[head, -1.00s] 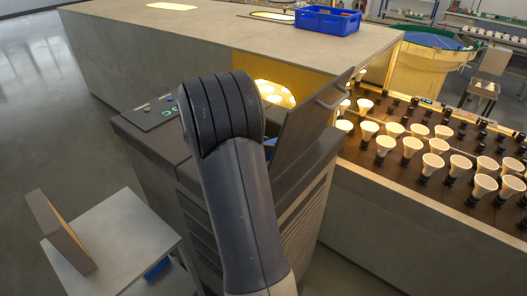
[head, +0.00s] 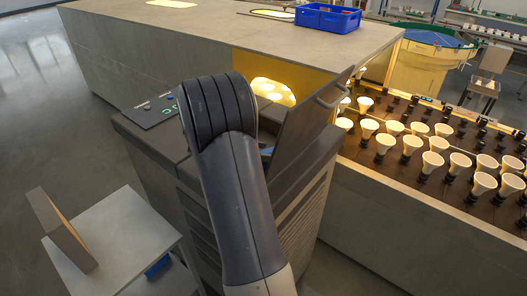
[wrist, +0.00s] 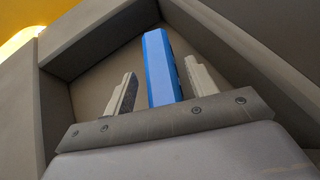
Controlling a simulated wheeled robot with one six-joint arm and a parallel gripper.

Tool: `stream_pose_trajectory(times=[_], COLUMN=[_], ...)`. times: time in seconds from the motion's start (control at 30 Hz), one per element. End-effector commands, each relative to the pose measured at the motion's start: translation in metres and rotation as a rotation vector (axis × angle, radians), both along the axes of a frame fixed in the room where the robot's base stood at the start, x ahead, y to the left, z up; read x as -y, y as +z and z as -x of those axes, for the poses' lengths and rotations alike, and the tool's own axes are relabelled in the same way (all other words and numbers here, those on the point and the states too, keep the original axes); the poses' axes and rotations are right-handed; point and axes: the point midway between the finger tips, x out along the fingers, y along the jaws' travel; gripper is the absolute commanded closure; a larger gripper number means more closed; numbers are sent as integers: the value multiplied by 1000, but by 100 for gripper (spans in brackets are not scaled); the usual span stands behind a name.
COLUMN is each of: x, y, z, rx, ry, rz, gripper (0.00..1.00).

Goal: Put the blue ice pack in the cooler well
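The blue ice pack (wrist: 162,68) stands between the two fingers of my gripper (wrist: 160,88) in the wrist view. A gap shows between the pack and each finger, so the gripper looks open around it. Grey-brown walls (wrist: 95,38) of the cooler well surround the pack and fingers. The pack's lower end is hidden behind the gripper body. In the head view only a small blue sliver (head: 267,151) shows between my arm and the raised lid (head: 306,115). The gripper itself is hidden there by my arm.
The dark cabinet (head: 160,145) has a control panel on top. A grey side table (head: 118,238) with an upright tan board (head: 60,230) is at lower left. A bulb rack (head: 440,150) stands right. A blue crate (head: 327,19) sits on the long bench.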

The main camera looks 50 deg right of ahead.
Motion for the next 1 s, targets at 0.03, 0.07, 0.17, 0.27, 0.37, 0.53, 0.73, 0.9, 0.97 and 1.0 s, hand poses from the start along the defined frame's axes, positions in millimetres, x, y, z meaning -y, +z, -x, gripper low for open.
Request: stream_pose_trajectory(times=[0.03, 0.07, 0.17, 0.27, 0.37, 0.53, 0.73, 0.9, 0.97, 1.0], x=[0, 0, 0, 0, -1, -30, -68, -90, -95, -97], y=[0, 0, 0, 2, 6, 18, 39, 53, 56, 58], z=[0, 0, 0, 0, -1, -11, -23, -30, -31, -31], rx=[0, 0, 0, 0, 0, 5, 4, 2, 1, 1], ry=[0, 0, 0, 0, 1, 5, 5, 4, 2, 2], rz=[0, 0, 0, 0, 0, 2, 1, 1, 0, 0], gripper=[46, 46, 46, 46, 46, 46, 46, 46, 46, 46])
